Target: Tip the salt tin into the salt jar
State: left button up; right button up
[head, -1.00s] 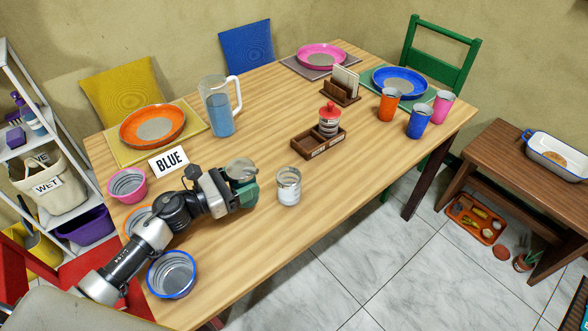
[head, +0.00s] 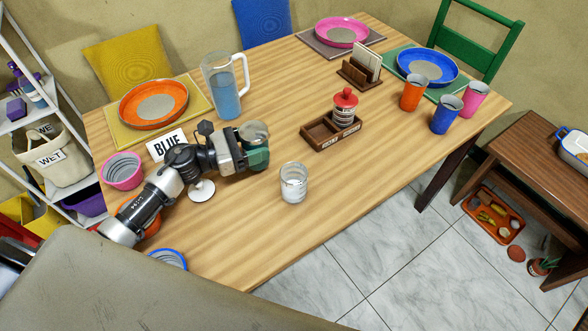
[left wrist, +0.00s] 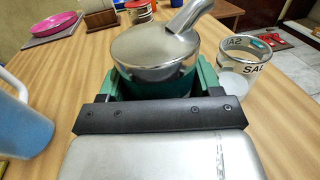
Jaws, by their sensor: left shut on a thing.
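The salt tin (head: 254,132) is a small silver metal can with a shiny domed lid. In the left wrist view the tin (left wrist: 155,50) shows a spout pointing up and right, and looks roughly upright. My left gripper (head: 256,155) is shut on it with its green fingers, which also show in the left wrist view (left wrist: 157,85). The salt jar (head: 293,184) is clear glass, open on top, with white contents low inside. It stands on the table just right of and in front of the gripper, apart from it. Its lettering shows in the left wrist view (left wrist: 240,66), partly readable. My right gripper is out of view.
A wooden caddy (head: 322,133) with a red-topped container (head: 345,105) is behind the jar. Table right of the jar is clear.

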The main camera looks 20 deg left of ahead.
pick_arm(q)
jog(key=shift+s+d+m+p, duration=0.1)
jog(key=shift+d+m+p, duration=0.05)
jog(key=shift+m+p, duration=0.15)
jog(key=shift+s+d+f+m+y+p, duration=0.1)
jog(key=shift+d+f+m+y+p, duration=0.15)
jog(key=shift+m+p, duration=0.2)
jog(key=shift+d+r+y+p, duration=0.1)
jog(key=shift+r+y+p, duration=0.15)
jog(key=shift+p, duration=0.2)
jog(key=shift+s+d+m+g+p, duration=0.2)
jog(key=shift+d+m+g+p, duration=0.2)
jog(key=shift+m+p, duration=0.5)
jog(key=shift+d+r+y+p, duration=0.1)
jog(key=shift+r+y+p, duration=0.35)
jog(key=shift+p, duration=0.5)
jog(key=shift+s+d+f, duration=0.1)
jog(key=shift+f, duration=0.2)
jog(key=shift+r+m+p, duration=0.15)
jog(key=shift+m+p, duration=0.1)
jog(key=shift+p, duration=0.15)
jog(key=shift+d+r+p, duration=0.15)
jog(key=shift+p, duration=0.2)
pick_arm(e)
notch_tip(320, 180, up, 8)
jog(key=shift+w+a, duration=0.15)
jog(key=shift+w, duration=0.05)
